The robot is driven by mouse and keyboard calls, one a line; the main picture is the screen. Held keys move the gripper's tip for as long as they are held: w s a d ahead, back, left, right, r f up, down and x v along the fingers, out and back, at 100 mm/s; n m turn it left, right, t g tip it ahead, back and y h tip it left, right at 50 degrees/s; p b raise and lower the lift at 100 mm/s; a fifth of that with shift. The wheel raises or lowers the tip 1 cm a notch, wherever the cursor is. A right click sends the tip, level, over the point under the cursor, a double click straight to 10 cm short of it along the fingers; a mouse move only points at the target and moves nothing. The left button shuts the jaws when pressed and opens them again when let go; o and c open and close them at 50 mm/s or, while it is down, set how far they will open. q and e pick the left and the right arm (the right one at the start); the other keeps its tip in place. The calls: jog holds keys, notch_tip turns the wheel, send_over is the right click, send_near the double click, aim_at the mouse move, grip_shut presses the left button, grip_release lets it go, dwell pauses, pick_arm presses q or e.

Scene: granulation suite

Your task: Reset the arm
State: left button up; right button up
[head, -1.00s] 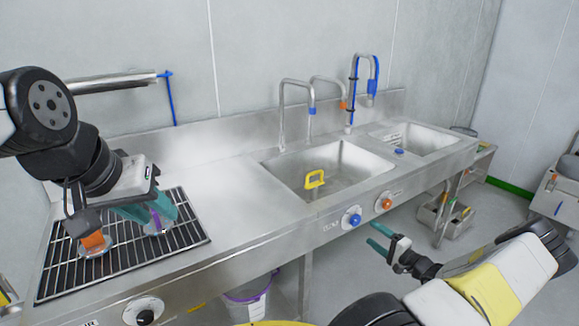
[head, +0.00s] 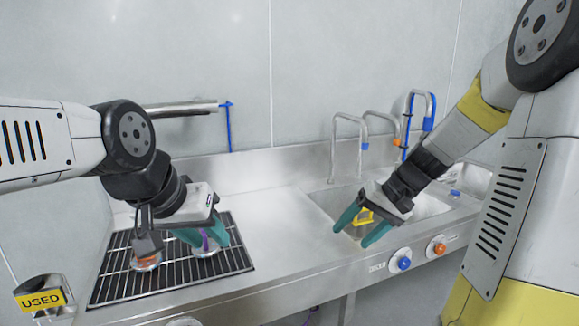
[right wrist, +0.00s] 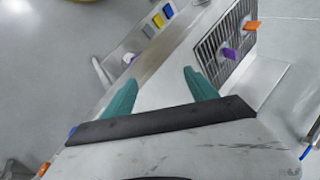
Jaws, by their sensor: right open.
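My left gripper (head: 208,240) is over the black drain rack at the left of the counter. Its teal fingers stand apart, with a purple-handled piece (head: 206,245) showing between them; I cannot tell whether they touch it. My right gripper (head: 356,236) is open and empty, pointing down in front of the sink in the head view. Its teal fingers also show apart in the right wrist view (right wrist: 160,92), with nothing between them. An orange-topped piece (head: 147,261) sits on the rack, partly hidden by my left gripper.
The steel counter (head: 265,225) is clear between the rack (head: 120,283) and the sink (head: 432,206). A yellow-handled thing (head: 365,214) is in the sink, partly behind my right gripper. Taps (head: 334,140) rise behind it. A yellow "USED" sign (head: 40,299) is at lower left.

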jog(key=s+r+t+h, duration=0.2)
jog(key=s+r, duration=0.2)
jog(key=s, duration=0.3)
jog(key=s+a+r+n+t+h, duration=0.1)
jog(key=s+r+t+h, duration=0.1)
jog(key=s+r, duration=0.3)
jog(key=shift+s+a+r, duration=0.3)
jog(key=shift+s, duration=1.45)
